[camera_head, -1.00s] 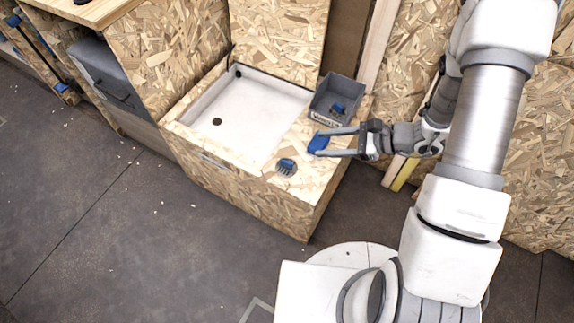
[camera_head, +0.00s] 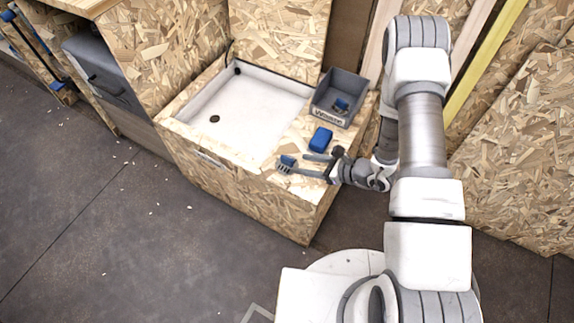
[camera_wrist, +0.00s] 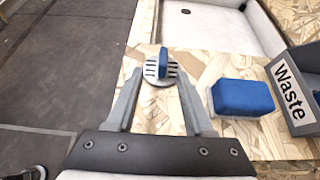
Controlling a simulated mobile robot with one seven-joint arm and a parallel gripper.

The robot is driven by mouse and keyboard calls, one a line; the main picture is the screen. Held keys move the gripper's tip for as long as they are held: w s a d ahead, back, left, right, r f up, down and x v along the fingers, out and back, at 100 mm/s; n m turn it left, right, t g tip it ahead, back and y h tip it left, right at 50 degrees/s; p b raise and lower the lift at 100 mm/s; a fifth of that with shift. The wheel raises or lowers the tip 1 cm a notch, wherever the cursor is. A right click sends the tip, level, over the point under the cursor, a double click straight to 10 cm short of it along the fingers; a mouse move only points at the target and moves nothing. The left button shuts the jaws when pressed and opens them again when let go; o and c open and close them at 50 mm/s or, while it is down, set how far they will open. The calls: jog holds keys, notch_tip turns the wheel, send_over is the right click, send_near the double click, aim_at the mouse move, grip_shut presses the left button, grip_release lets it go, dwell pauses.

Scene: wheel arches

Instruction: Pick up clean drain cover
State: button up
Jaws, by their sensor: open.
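The drain cover (camera_wrist: 153,73) is a round, slotted metal disc with an upright blue piece (camera_wrist: 163,62) on it. It lies on the wooden ledge beside the white basin. In the head view the drain cover (camera_head: 286,164) sits at the tips of my gripper, partly hidden by a finger. My gripper (camera_head: 302,164) is open and low over the ledge. In the wrist view my gripper (camera_wrist: 159,90) has its fingers spread, with the cover just ahead between the tips. I cannot tell whether they touch it.
A blue sponge-like block (camera_head: 321,138) lies on the ledge, right of the fingers in the wrist view (camera_wrist: 243,97). A grey "Waste" bin (camera_head: 338,97) with a blue item inside stands behind it. The white basin (camera_head: 250,105) with a drain hole is left.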

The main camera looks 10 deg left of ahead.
aim_at(292, 160)
jog(key=x, duration=0.2)
jog(key=b+x, duration=0.1)
jog(key=x, duration=0.2)
jog(key=b+x, duration=0.1)
jog(key=x, duration=0.2)
jog(key=shift+w+d+r, duration=0.1)
jog(key=shift+w, duration=0.15)
grip_shut()
jog(key=shift+r, duration=0.1)
